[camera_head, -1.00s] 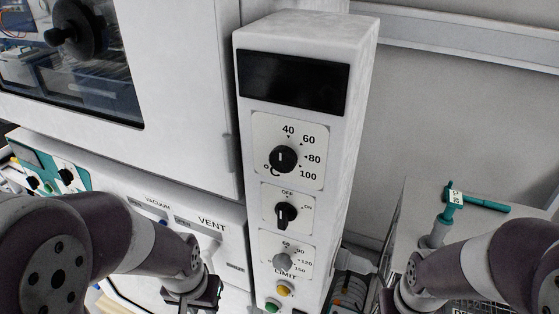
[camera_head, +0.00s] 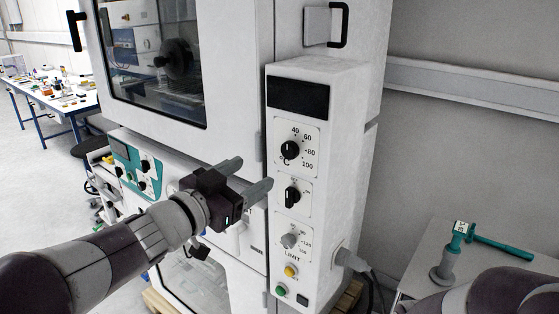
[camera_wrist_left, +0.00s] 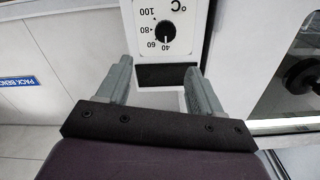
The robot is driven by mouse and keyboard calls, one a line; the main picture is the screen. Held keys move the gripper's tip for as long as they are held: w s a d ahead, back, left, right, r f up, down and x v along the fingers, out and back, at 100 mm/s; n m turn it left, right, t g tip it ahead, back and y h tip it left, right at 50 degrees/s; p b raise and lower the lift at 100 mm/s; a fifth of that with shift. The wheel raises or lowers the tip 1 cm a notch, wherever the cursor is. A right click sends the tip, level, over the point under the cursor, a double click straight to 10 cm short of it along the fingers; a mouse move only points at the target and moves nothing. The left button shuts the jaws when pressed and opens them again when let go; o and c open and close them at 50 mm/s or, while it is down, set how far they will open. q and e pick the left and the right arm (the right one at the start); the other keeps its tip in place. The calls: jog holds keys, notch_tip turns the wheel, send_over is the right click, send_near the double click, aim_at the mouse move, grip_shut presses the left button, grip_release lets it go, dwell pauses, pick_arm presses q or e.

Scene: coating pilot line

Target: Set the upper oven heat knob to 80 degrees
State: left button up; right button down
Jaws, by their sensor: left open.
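The upper heat knob (camera_head: 290,150) is a round black knob on a white dial plate marked 40, 60, 80, 100 and °C, high on the oven's control column. In the left wrist view the dial is upside down; the knob (camera_wrist_left: 166,31) shows beyond the open left gripper (camera_wrist_left: 158,70), apart from the fingers. My right gripper is out of view.
Below are a black switch knob (camera_head: 292,195), a grey limit knob (camera_head: 290,241) and yellow and green buttons. A dark display (camera_head: 298,97) sits above the dial. A door handle (camera_head: 338,25) juts out higher up. A side table (camera_head: 405,272) with a teal-handled tool stands right.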

pick_arm(q)
jog(key=p, duration=0.1)
send_near(287, 152)
jog(key=w, duration=0.2)
jog(key=p+x, duration=0.1)
jog(key=x, duration=0.3)
jog(key=s+d+p+x, duration=0.1)
jog(key=x, duration=0.2)
jog(key=shift+w+d+r+p, duration=0.1)
jog(key=shift+r+p, duration=0.15)
jog(key=shift+p, duration=0.05)
jog(key=shift+w+f, duration=0.2)
jog(key=shift+w, duration=0.25)
jog(key=shift+s+r, duration=0.1)
jog(key=shift+s, duration=0.2)
jog(key=c, duration=1.1)
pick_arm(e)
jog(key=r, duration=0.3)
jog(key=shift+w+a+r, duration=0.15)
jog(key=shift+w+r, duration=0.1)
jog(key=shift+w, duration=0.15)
